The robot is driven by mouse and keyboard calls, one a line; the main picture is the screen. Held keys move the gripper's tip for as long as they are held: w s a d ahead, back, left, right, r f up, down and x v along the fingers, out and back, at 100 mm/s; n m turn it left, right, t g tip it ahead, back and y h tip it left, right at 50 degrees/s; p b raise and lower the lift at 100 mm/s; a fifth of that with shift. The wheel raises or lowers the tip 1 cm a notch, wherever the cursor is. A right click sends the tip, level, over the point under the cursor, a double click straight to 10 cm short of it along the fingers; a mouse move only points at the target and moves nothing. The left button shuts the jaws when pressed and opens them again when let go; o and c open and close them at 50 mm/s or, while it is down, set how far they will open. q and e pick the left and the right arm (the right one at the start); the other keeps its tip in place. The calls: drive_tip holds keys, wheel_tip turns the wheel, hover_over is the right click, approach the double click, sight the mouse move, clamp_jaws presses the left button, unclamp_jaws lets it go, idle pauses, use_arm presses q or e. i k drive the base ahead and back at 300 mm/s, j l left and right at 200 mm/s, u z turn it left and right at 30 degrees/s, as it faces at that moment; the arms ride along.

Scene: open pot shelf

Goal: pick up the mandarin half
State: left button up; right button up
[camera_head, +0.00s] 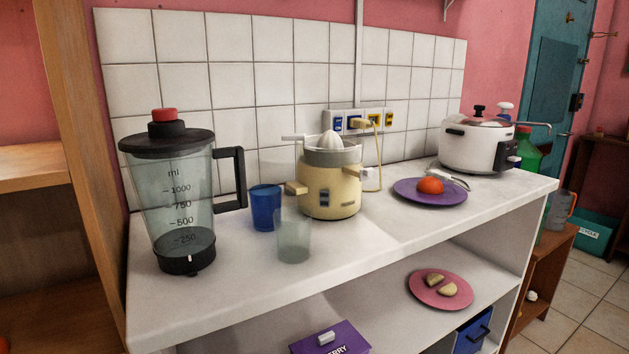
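An orange-red rounded piece of fruit, which looks like the mandarin half (430,185), lies on a purple plate (419,199) on the right part of the white worktop. Its cut side does not show. A thin metallic thing (456,179) lies at the plate's right rim; I cannot tell what it is. Neither of my grippers is in view.
Left of the plate stand a yellow citrus juicer (330,190), a blue cup (265,207), a clear glass (293,238) and a blender jug (177,205). A white cooker (476,147) stands behind right. A pink plate (427,292) with pale pieces sits on the shelf below.

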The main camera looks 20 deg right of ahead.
sight(430, 185)
drive_tip(key=z, duration=1.45)
